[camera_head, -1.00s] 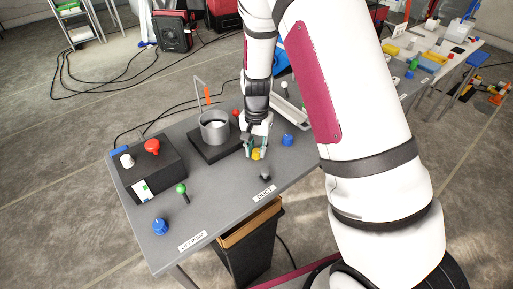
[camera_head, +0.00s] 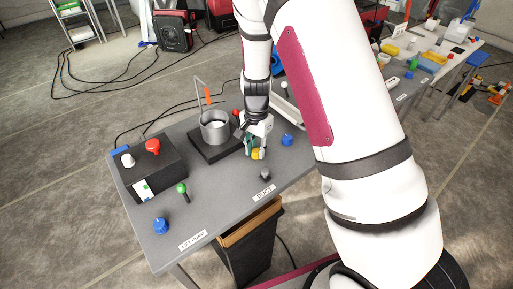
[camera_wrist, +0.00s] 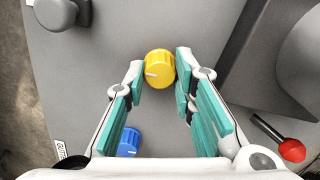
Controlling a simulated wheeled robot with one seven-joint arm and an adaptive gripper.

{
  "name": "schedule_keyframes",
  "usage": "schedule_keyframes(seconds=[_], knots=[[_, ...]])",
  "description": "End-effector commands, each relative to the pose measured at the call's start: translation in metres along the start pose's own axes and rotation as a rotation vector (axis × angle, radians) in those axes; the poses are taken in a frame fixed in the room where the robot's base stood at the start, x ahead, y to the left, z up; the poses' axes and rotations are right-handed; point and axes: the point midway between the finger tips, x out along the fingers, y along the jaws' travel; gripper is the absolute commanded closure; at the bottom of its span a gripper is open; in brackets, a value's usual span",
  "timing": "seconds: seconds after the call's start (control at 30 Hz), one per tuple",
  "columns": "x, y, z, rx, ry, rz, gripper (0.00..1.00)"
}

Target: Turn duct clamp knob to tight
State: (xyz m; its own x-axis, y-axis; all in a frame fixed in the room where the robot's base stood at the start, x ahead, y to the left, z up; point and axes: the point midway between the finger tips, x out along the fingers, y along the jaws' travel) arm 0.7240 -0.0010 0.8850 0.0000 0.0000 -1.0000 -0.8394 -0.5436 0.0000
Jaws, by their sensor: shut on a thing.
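A yellow knob (camera_head: 257,155) stands on the grey table near the DUCT label (camera_head: 264,192). In the wrist view the yellow knob (camera_wrist: 160,68) shows a white pointer line toward its left side. My gripper (camera_head: 256,149) reaches down over it. In the wrist view, the teal-padded fingertips of my gripper (camera_wrist: 160,72) sit on either side of the knob and are shut on it. Any markings around the knob's base cannot be made out.
A grey knob (camera_head: 265,175) and a blue knob (camera_head: 287,140) stand close by. A grey cylinder (camera_head: 214,128) on a dark base and a red-tipped lever (camera_wrist: 290,150) are near. A dark control box (camera_head: 148,168) stands at left. The front left tabletop is partly clear.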

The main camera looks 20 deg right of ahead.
Motion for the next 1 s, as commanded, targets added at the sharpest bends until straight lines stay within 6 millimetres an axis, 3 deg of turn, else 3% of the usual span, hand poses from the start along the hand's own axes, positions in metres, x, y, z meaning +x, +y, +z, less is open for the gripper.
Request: schedule_keyframes(seconds=[0.03,0.07,0.13,0.57,1.0], knots=[[0.000,-0.001,0.000,0.000,0.001,-0.002,1.00],[0.000,-0.001,0.000,-0.001,0.001,-0.001,0.72],[0.000,-0.001,0.000,-0.001,0.001,-0.001,0.56],[-0.009,-0.001,0.000,-0.002,0.001,-0.002,0.56],[-0.090,-0.001,0.000,-0.003,0.002,-0.004,0.56]])
